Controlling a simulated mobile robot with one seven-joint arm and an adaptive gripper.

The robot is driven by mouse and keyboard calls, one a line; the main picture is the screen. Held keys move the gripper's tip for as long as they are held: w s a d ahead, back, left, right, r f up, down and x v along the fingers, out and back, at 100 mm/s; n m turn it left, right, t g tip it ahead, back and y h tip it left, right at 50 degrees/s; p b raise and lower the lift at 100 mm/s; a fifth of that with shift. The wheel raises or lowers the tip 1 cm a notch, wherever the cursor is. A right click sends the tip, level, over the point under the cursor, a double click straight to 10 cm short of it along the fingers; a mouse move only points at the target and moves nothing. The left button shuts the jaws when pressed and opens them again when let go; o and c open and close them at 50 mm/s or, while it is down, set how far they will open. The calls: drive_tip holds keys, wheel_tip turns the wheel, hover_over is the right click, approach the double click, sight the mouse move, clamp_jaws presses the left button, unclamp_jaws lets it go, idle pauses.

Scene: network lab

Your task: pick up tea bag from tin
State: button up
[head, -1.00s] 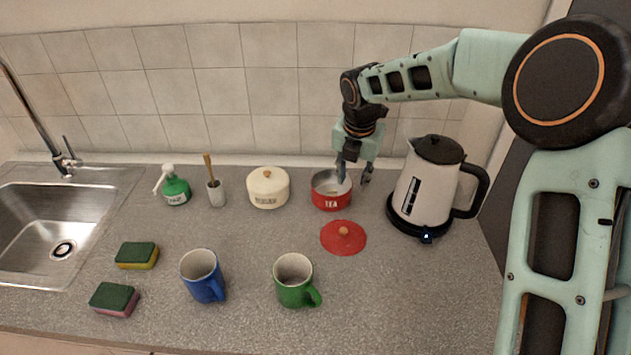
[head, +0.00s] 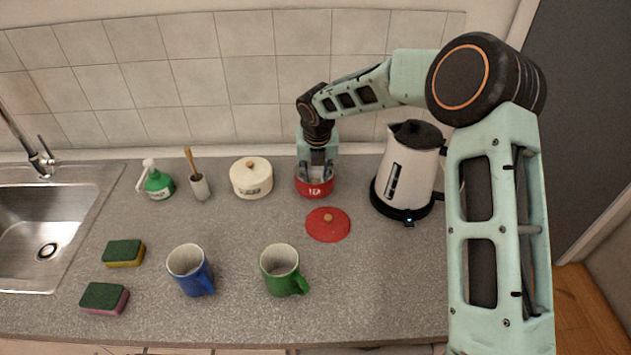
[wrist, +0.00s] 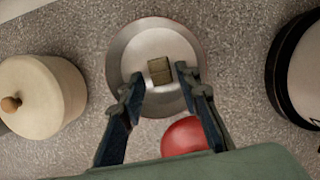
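The red tea tin (head: 315,188) stands open on the counter below my gripper. In the wrist view I look down into the tin (wrist: 125,55). A small brownish tea bag (wrist: 160,71) lies inside it, on the tin's floor. My gripper (wrist: 159,83) is open, with one finger on each side of the tea bag and a gap to each. In the head view my gripper (head: 317,172) points down over the tin and hides part of it. The red lid (head: 328,225) with a wooden knob lies on the counter in front of the tin; part of it (wrist: 184,137) shows in the wrist view.
A white kettle (head: 408,170) on a black base stands close right of the tin. A cream sugar pot (head: 251,180) stands to the left. A green mug (head: 281,268) and a blue mug (head: 188,270) stand nearer the front. Bare counter lies right of the green mug.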

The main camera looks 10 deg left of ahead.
drive_tip(key=shift+x, duration=1.15)
drive_tip(key=c, duration=0.4)
drive_tip(key=shift+c, duration=0.2)
drive_tip(key=shift+r, duration=0.15)
